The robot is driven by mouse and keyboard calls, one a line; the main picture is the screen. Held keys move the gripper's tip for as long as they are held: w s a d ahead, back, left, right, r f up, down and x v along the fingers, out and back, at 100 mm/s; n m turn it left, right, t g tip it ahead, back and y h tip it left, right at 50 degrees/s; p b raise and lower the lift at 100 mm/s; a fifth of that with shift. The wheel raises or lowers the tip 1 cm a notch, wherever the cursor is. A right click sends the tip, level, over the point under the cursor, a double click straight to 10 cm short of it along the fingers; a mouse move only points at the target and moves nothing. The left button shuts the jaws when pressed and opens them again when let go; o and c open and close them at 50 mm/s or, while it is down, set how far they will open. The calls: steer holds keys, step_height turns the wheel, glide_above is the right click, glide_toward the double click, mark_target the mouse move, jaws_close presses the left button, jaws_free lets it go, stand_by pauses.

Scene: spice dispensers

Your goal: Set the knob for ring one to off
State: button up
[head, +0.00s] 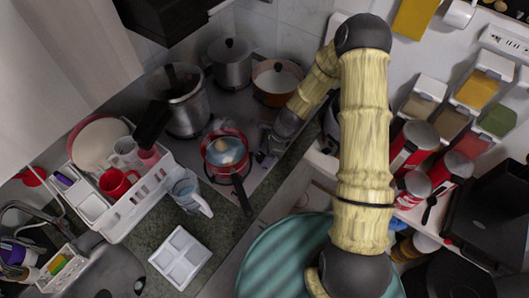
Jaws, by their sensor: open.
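The cooktop (213,123) sits in the counter in the middle of the head view, with cookware on it. My gripper (267,152) is at the cooktop's front right edge, beside the red pan, pointing down and left. It is open, and nothing shows between the fingers. Small dark shapes at the fingertips may be knobs, but they are too small to tell apart. I cannot tell which knob is ring one, how it is turned, or whether a finger touches it. My arm hides part of the area to the right.
A steel pot (184,107), a lidded pot (230,67) and an orange pan (277,84) stand behind. A glass jug (187,190) and white dish rack (139,204) are to the left.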

steer(key=shift+a+f, duration=0.25)
steer(key=shift+f, duration=0.4)
steer(key=c, duration=1)
steer(key=shift+n+g, duration=0.3)
steer(key=shift+n, duration=0.4)
steer(key=o, duration=1)
steer(key=shift+r, duration=0.15)
steer(key=s+b+v, duration=0.1)
steer(key=b+v, duration=0.2)
steer(key=v, duration=1.4)
steer(key=shift+w, duration=0.5)
steer(key=shift+d, duration=0.1)
